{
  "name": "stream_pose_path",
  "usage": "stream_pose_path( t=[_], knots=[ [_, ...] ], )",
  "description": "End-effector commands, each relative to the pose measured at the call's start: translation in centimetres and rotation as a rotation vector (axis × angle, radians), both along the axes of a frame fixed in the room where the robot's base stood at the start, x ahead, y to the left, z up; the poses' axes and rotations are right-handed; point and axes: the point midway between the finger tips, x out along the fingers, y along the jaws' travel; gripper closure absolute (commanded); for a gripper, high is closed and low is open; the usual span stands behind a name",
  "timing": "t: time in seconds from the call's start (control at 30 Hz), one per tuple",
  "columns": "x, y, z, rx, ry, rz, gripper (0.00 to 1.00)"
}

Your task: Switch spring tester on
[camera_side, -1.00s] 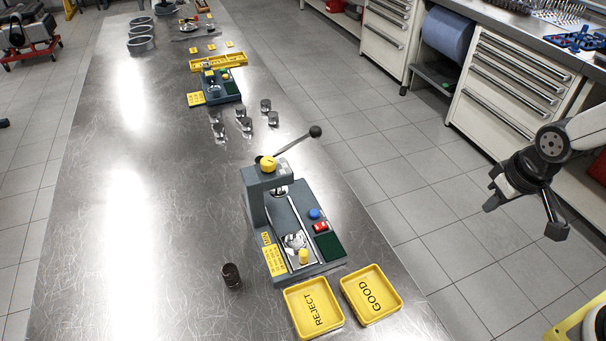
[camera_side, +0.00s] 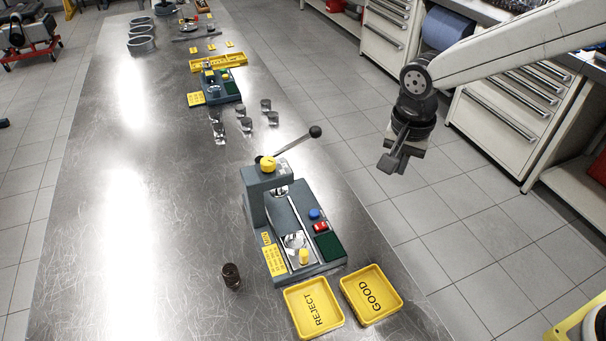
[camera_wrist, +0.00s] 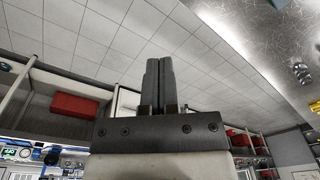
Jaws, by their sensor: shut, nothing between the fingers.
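The spring tester (camera_side: 283,228) is a grey press on the metal bench, with a long black-knobbed lever (camera_side: 315,131) and a yellow cap (camera_side: 267,163) on top. Its base carries a red rocker switch (camera_side: 320,227), a blue button (camera_side: 314,214), a dark green screen (camera_side: 330,246) and a small yellow knob (camera_side: 304,256). My gripper (camera_side: 389,164) is shut and empty, over the floor to the right of the bench, up and right of the tester and apart from it. In the wrist view its two fingers (camera_wrist: 152,70) lie together.
Yellow trays marked REJECT (camera_side: 313,308) and GOOD (camera_side: 371,294) lie in front of the tester. A dark spring (camera_side: 231,276) stands to its left. Several metal cups (camera_side: 245,124) and a second, smaller device (camera_side: 222,87) stand farther back.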

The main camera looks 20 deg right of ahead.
Motion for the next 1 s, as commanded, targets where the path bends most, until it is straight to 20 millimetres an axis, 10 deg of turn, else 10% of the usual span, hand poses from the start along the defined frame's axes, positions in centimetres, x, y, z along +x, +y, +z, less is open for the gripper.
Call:
stream_pose_path(
  t=[0.6,1.0],
  knots=[
    [2.5,13.1,2.1,-0.083,0.004,-0.606,1.0],
    [2.2,15.9,2.6,-0.107,-0.016,-0.758,1.0]
  ],
)
